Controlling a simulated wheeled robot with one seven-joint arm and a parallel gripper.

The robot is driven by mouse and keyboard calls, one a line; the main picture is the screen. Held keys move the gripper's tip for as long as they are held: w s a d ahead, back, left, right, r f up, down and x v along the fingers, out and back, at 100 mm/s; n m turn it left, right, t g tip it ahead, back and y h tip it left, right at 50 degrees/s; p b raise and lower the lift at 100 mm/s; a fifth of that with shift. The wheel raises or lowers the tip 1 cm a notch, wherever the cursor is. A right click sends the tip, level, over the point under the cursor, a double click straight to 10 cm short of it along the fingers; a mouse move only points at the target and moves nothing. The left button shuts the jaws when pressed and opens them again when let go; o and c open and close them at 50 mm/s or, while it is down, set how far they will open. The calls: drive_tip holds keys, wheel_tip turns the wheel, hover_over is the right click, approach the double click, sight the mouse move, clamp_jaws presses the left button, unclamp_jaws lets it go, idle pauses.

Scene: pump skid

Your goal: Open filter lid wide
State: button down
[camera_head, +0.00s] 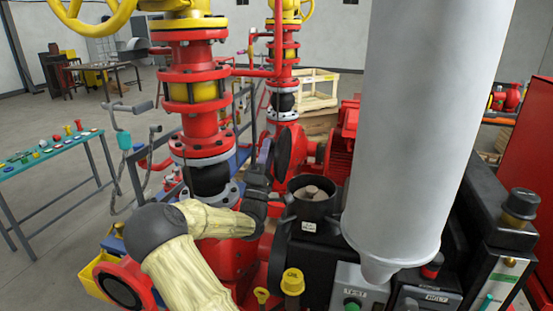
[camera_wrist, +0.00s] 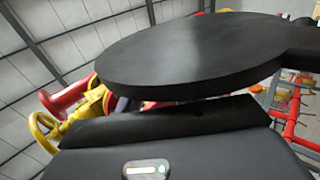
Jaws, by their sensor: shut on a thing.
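The filter lid (camera_head: 285,155) is a black round disc. In the head view it stands steeply tilted, up and left of the open black filter housing (camera_head: 312,208). The housing's mouth is uncovered and shows brownish round shapes inside. My gripper (camera_head: 262,165) is at the lid's left edge, partly hidden by my wrist and the lid. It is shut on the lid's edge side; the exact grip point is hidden. In the wrist view the lid (camera_wrist: 190,55) spans the upper middle, close in front of the dark finger part of my gripper (camera_wrist: 170,118).
A red motor (camera_head: 345,140) is right of the lid. A large pale cylinder (camera_head: 425,110) hides much at the right. A control box (camera_head: 358,287) and yellow caps (camera_head: 292,281) lie in front.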

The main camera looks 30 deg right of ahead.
drive_tip(key=shift+w+a+f+n+t+y+b, duration=0.15)
drive_tip(key=shift+w+a+f+n+t+y, duration=0.1)
drive_tip(key=shift+n+t+y, duration=0.5)
drive_tip(key=shift+w+a+f+n+t+y+b, duration=0.15)
drive_tip(key=shift+n+t+y, duration=0.3)
drive_tip(key=shift+n, duration=0.55)
drive_tip(key=shift+w+a+f+n+t+y+b, duration=0.2)
drive_tip(key=shift+w+n+t+y, duration=0.1)
drive_tip(key=shift+n+t+y, duration=0.45)
drive_tip(key=shift+r, duration=0.1)
drive_tip(key=c, duration=0.9)
unclamp_jaws()
drive_tip(key=s+a+b, duration=0.1)
drive_tip(key=s+a, duration=0.1)
drive_tip(key=s, duration=0.1)
drive_tip(key=s+a+b, duration=0.2)
drive_tip(key=s+a, duration=0.1)
drive_tip(key=s+a+f+b, duration=0.1)
drive_tip(key=s+a+b, duration=0.1)
drive_tip(key=s+a, duration=0.1)
drive_tip(key=shift+s+a, duration=0.25)
drive_tip(key=shift+s, duration=0.05)
drive_tip(key=shift+c, duration=0.6)
